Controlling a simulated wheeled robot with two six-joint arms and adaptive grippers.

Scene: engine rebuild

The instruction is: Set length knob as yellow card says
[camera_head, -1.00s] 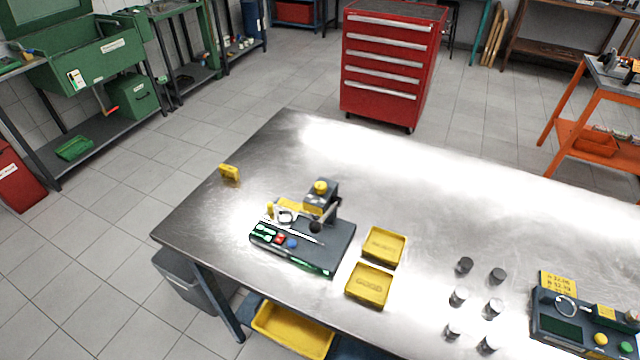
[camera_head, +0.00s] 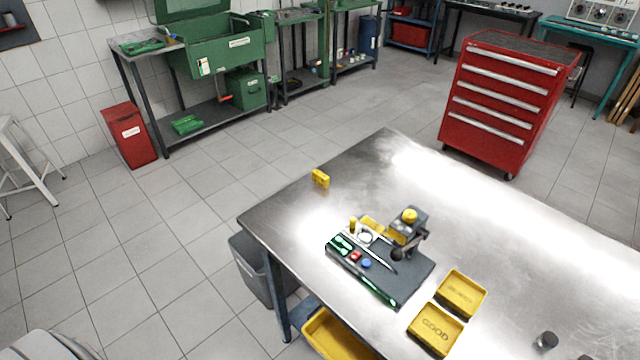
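A dark device (camera_head: 400,275) sits on the steel table, with a yellow-topped post (camera_head: 409,216), a black round knob (camera_head: 397,254), red and blue buttons and green parts on its top. Which part is the length knob I cannot tell. A small yellow block or card (camera_head: 320,178) stands near the table's far left edge; any writing on it is too small to read. A yellow piece (camera_head: 372,224) also shows at the back of the device. Neither of my grippers is in view.
Two yellow trays, one marked GOOD (camera_head: 436,331) and another behind it (camera_head: 461,293), lie right of the device on the steel table (camera_head: 300,222). A grey bin (camera_head: 262,268) is under the table's left end.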

